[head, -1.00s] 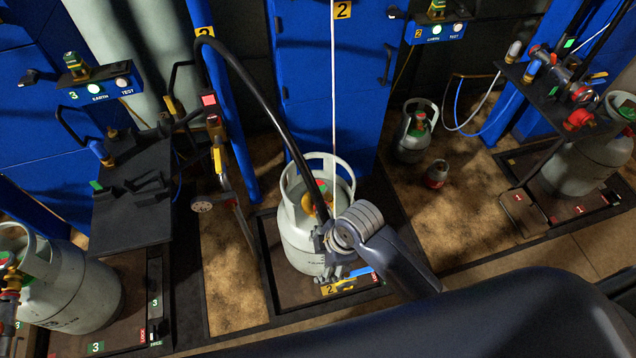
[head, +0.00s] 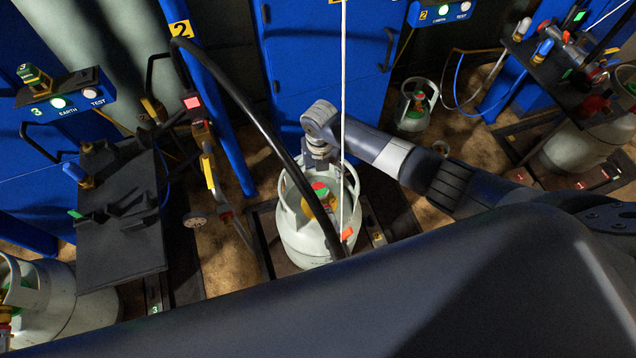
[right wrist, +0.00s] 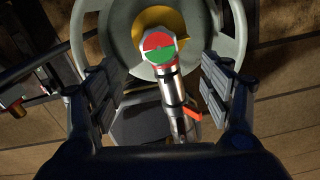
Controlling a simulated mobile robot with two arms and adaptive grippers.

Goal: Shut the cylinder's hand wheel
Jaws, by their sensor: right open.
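The grey-white gas cylinder (head: 312,243) stands upright on scale 2, with a collar around its valve. Its red and green hand wheel (head: 319,188) shows inside the collar, close below my right gripper (head: 318,160). In the right wrist view, the hand wheel (right wrist: 159,47) faces the camera, just beyond the fingertips and a little above the middle. The fingers of my right gripper (right wrist: 158,78) are spread on either side, empty. A silver coupling (right wrist: 175,100) with an orange lever (right wrist: 193,116) runs down from the valve between the fingers. My left gripper is out of view.
A black hose (head: 262,118) arcs over to the cylinder, and a white cord (head: 344,100) hangs beside my right wrist. A black shelf (head: 122,215) stands left. A smaller cylinder (head: 413,112) stands behind on the right. Blue cabinets (head: 325,60) close off the back.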

